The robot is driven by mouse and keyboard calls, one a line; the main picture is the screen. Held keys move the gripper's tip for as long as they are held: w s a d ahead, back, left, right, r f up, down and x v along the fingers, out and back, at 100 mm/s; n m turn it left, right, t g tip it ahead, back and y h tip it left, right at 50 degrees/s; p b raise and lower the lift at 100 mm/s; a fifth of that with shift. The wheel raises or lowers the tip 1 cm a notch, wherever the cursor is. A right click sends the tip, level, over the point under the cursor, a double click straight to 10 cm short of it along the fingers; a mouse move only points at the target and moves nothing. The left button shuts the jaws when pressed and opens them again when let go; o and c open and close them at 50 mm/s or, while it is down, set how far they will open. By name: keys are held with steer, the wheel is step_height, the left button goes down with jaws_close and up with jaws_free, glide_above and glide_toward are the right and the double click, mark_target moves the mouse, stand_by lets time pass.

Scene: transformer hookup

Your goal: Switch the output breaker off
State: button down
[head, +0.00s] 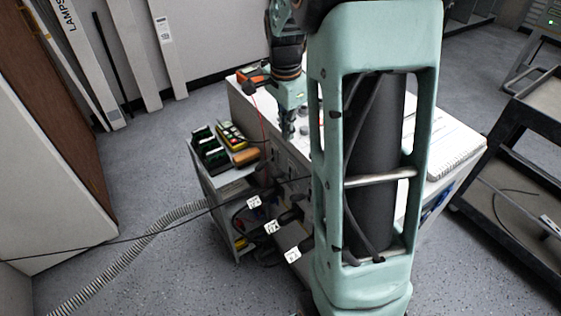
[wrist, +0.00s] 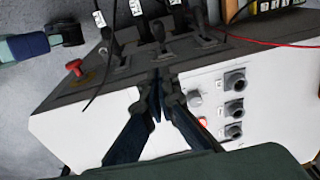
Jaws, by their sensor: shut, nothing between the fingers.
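Which one is the output breaker I cannot tell. I cannot tell whether the fingers touch the panel. In the head view my own arm hides much of the cabinet.
A red knob (wrist: 75,67) sits left on the panel. Dark and red cables cross nearby. White tags (head: 254,202) hang on cables. A small cart (head: 206,172) stands left; a dark cart (head: 535,115) stands right.

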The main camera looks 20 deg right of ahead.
steer(key=b, duration=0.2)
glide_above(282, 172)
steer(key=f, duration=1.2)
steer(key=shift+s+d+f, duration=0.1)
steer(key=shift+s+d, duration=0.1)
steer(key=shift+s, duration=0.1)
steer(key=shift+a+f, duration=0.4)
steer(key=shift+f, duration=0.2)
steer(key=shift+w, duration=0.1)
